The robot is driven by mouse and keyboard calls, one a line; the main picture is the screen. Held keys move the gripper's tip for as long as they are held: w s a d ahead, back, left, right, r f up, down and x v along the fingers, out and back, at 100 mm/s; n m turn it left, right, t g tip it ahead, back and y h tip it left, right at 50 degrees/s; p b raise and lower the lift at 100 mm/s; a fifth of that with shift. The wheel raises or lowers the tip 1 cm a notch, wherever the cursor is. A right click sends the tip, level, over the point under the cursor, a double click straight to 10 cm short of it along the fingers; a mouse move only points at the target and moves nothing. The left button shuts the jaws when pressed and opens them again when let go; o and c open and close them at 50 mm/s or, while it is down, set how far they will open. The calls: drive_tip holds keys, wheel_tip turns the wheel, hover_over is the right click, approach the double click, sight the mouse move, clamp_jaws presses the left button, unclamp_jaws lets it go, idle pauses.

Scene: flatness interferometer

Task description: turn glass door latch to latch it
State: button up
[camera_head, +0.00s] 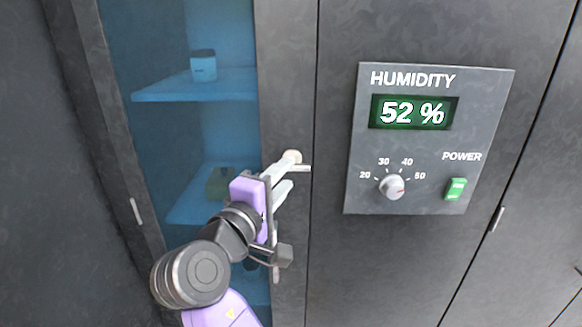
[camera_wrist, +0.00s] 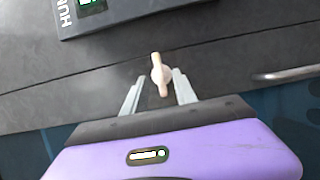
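The glass door (camera_head: 160,140) is at the left of the head view, its dark frame meeting the panel seam. It looks closed. Its latch, a small pale lever on a round hub (camera_wrist: 157,63), sits on the frame near the seam. In the wrist view the lever points across toward the seam; in the head view the latch (camera_head: 292,156) is partly covered by my fingers. My gripper (camera_head: 287,171) is in front of the latch. In the wrist view my gripper (camera_wrist: 159,78) is open, with a finger on each side of the latch and gaps visible; contact cannot be told.
A humidity panel (camera_head: 427,185) with a 52 % display, dial and green power switch is right of the latch. A door handle (camera_head: 276,250) is below my gripper. A small jar (camera_head: 203,66) stands on a shelf behind the glass. Another handle (camera_head: 497,218) is at right.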

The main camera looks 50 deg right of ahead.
sight(292, 168)
drive_tip(key=shift+x, duration=2.3)
clamp_jaws()
